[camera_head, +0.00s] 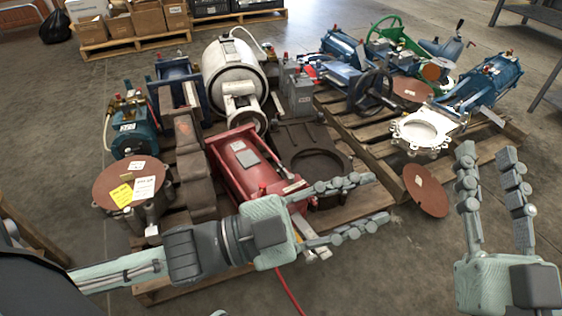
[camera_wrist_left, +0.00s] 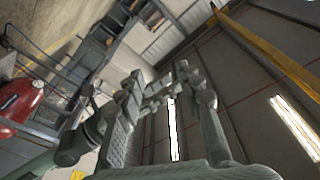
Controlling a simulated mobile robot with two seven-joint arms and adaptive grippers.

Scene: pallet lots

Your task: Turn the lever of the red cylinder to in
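The red cylinder (camera_head: 238,168) lies on the near pallet in the head view, with a grey label plate on top. Its near end is partly hidden behind my left gripper (camera_head: 380,202), and I cannot make out its lever clearly. My left gripper is open, its fingers spread and pointing right past the cylinder's near end, with nothing visible between them. In the left wrist view the left gripper's fingers (camera_wrist_left: 160,82) point up, away from the pallet. My right gripper (camera_head: 488,148) is open and empty, fingers pointing up, over the floor at the right.
The near pallet also holds a white round-bodied unit (camera_head: 232,72), a brown plate with a round opening (camera_head: 300,140) and a rusty disc (camera_head: 120,182). A second pallet (camera_head: 375,150) carries blue actuators (camera_head: 490,82) and a white valve flange (camera_head: 408,134). Floor at the lower right is clear.

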